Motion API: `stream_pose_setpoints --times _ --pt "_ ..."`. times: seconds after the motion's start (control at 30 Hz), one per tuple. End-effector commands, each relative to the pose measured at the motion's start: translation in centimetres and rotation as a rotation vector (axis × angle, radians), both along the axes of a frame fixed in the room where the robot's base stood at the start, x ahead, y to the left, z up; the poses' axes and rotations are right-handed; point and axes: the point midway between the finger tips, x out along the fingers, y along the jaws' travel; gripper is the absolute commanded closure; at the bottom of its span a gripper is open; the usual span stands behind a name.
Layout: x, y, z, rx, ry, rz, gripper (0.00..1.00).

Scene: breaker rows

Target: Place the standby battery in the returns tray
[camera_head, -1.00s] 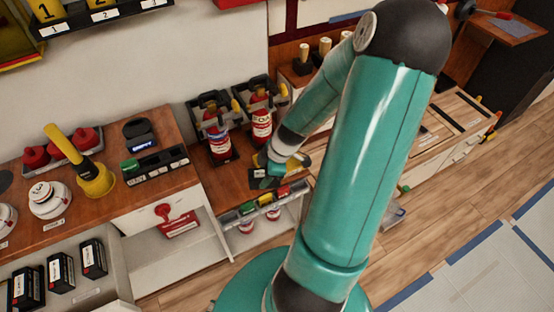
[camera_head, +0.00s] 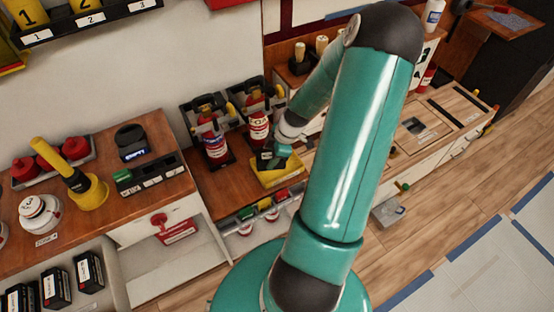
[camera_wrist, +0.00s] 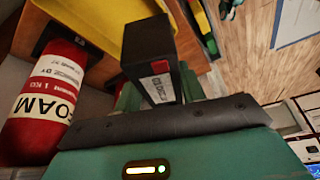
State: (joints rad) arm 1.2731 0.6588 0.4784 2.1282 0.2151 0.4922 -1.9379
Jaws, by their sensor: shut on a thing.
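The standby battery, a black box with a white label and a red patch (camera_wrist: 150,50), is held in my gripper in the wrist view. My gripper (camera_wrist: 152,98) is shut on it, and the battery sticks out beyond the fingers. In the head view my gripper (camera_head: 270,158) is above or at the back part of the yellow returns tray (camera_head: 280,178) on the wooden bench. The tray also shows in the wrist view (camera_wrist: 75,22), beyond the battery. I cannot tell whether the battery touches the tray.
Red fire extinguishers (camera_head: 214,146) stand in holders just behind and left of the tray; one labelled FOAM (camera_wrist: 42,95) is close in the wrist view. A rack of coloured items (camera_head: 262,208) runs along the front edge. More black boxes (camera_head: 88,272) sit lower left.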

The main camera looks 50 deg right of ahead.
Motion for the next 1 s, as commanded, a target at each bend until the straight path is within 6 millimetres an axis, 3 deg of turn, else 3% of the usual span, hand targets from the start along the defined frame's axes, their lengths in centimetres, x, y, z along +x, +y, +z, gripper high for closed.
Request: stream_pose_setpoints --times 0.2,0.37,0.57,0.77,1.0 --pt "1.5 -3.3 -3.6 0.001 0.000 -0.001 1.00" --pt "2.2 -4.8 -5.3 -0.001 -0.001 0.001 1.00" --pt "2.6 -5.7 -6.5 0.001 -0.001 0.001 1.00" --pt "2.6 -5.6 -9.2 0.000 0.000 0.001 1.00" --pt "2.6 -5.7 -9.3 -0.002 -0.002 0.001 1.00"
